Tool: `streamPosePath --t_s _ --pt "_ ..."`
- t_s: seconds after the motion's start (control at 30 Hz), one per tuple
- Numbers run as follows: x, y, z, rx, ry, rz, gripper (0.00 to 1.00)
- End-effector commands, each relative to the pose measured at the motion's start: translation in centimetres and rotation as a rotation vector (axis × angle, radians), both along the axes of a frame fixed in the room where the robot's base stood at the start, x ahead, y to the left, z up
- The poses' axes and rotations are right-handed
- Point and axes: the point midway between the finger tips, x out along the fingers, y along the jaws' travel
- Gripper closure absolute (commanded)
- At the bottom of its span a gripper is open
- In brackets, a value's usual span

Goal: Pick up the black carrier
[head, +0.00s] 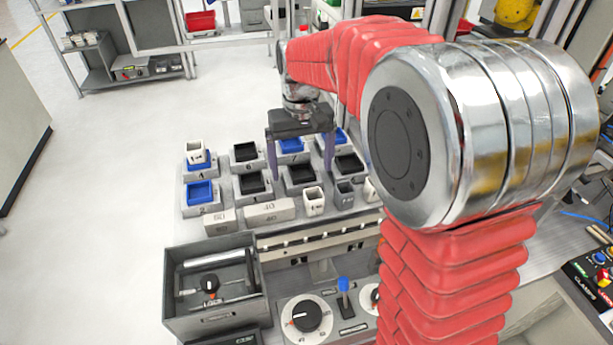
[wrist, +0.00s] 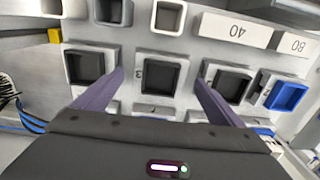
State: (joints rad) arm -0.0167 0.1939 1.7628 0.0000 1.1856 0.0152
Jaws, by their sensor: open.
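Several square black carriers sit in grey numbered stands. One black carrier (head: 300,175) is in the front row below my gripper (head: 300,168). In the wrist view this carrier (wrist: 160,74) lies between the two purple fingers of my gripper (wrist: 160,78), in the stand marked 3. The fingers are open, one to each side, and hold nothing; whether they reach down to the carrier's height I cannot tell. Other black carriers stand to its left (head: 252,182), to its right (head: 348,165) and at the back left (head: 245,152).
Blue carriers (head: 200,192) stand among the black ones; one holds a white cup (head: 195,152). White and grey cups (head: 344,193) and blocks marked 40 (head: 269,211) and 80 (head: 219,220) stand in front. A grey bin (head: 178,317) and dial panel (head: 318,335) are nearer.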

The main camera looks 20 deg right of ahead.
Motion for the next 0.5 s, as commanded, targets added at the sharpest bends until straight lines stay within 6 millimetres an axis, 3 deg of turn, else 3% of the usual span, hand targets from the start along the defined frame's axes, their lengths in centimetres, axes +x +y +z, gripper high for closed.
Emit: streamPosePath --t_s 0.13,0.5 --pt "-0.02 0.0 -1.24 0.0 0.0 0.0 0.09" --pt "0.0 0.0 -1.33 0.0 -0.001 0.0 0.09"
